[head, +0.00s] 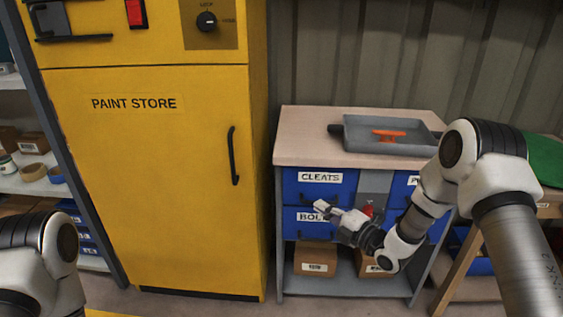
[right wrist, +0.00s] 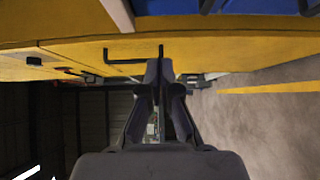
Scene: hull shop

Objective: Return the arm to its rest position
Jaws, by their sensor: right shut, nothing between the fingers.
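My right arm (head: 497,180) comes in from the right in the head view. Its gripper (head: 322,207) points left, in front of the blue drawers of the bench, and is shut with nothing held. In the right wrist view the dark fingers (right wrist: 161,85) are together, with the yellow cabinet beyond them. My left arm (head: 40,262) shows only in part at the lower left. Its gripper is out of the frame.
A yellow paint store cabinet (head: 160,190) stands left of the bench (head: 300,150). A grey tray (head: 365,149) with an orange-handled tool (head: 389,134) is on the bench. Cardboard boxes (head: 315,260) sit below. Shelves (head: 40,180) stand at far left.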

